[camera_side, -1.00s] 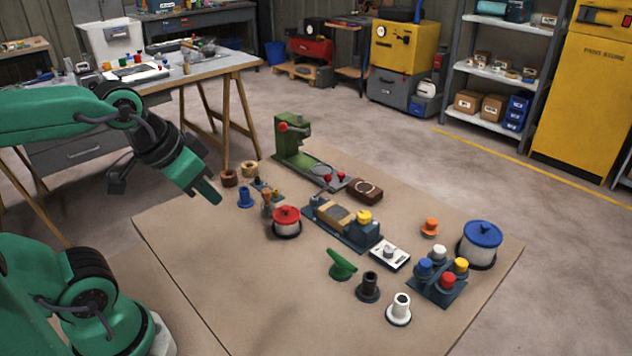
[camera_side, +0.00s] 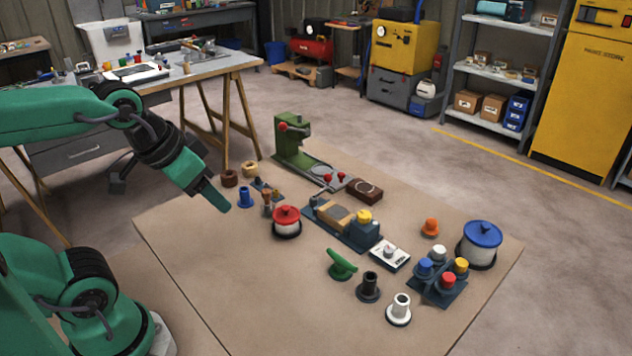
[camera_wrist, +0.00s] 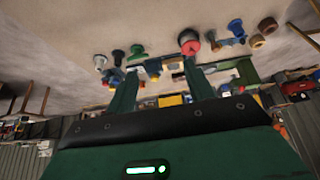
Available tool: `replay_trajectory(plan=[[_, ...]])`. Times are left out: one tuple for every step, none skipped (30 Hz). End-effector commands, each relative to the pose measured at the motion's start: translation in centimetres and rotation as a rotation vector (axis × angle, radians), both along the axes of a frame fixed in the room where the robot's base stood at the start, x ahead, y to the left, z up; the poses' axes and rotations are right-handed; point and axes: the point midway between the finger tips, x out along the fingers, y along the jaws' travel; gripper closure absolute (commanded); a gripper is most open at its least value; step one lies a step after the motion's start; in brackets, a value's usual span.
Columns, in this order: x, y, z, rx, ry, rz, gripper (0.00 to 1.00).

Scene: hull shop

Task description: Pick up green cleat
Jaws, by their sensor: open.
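The green cleat (camera_side: 342,265) stands on the brown table in the side view, front of centre, with a slanted bar on a round base. It also shows in the wrist view (camera_wrist: 137,51), upside down, ahead of the fingers and a little left of the middle. My gripper (camera_side: 220,200) is in the air over the left part of the table, well to the left of the cleat and apart from it. In the wrist view my gripper (camera_wrist: 160,88) shows two green fingers spread apart with nothing held between them.
A red-lidded pot (camera_side: 286,222) stands between my gripper and the cleat. A black fitting (camera_side: 369,287) and a white fitting (camera_side: 399,309) stand right of the cleat. A blue-lidded pot (camera_side: 482,244) is at the far right. The table's front left is bare.

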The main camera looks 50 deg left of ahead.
Motion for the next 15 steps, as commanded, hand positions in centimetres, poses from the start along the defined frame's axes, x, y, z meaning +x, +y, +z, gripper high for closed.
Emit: replay_trajectory(plan=[[0.0, 0.0, 0.0, 0.000, 0.000, 0.000, 0.47], [0.0, 0.0, 0.0, 0.000, 0.000, 0.000, 0.47], [0.0, 0.0, 0.0, 0.000, 0.000, 0.000, 0.47], [0.0, 0.0, 0.0, 0.000, 0.000, -0.001, 0.47], [0.0, 0.0, 0.0, 0.001, 0.001, -0.003, 0.47], [0.1, 0.0, 0.0, 0.003, 0.002, -0.008, 0.47], [0.2, -0.1, 0.0, 0.006, 0.004, -0.013, 0.47], [0.3, -0.1, 0.1, 0.008, 0.006, -0.019, 0.47], [0.5, -0.1, 0.1, 0.014, 0.010, -0.030, 0.47], [0.6, -0.2, 0.1, 0.019, 0.014, -0.042, 0.47], [0.8, -0.2, 0.1, 0.024, 0.018, -0.055, 0.47], [1.1, -0.3, 0.1, 0.034, 0.025, -0.077, 0.47], [1.4, -0.3, 0.1, 0.042, 0.031, -0.095, 0.47], [1.7, -0.4, 0.1, 0.051, 0.037, -0.117, 0.47], [2.1, -0.5, 0.1, 0.064, 0.047, -0.147, 0.47]])
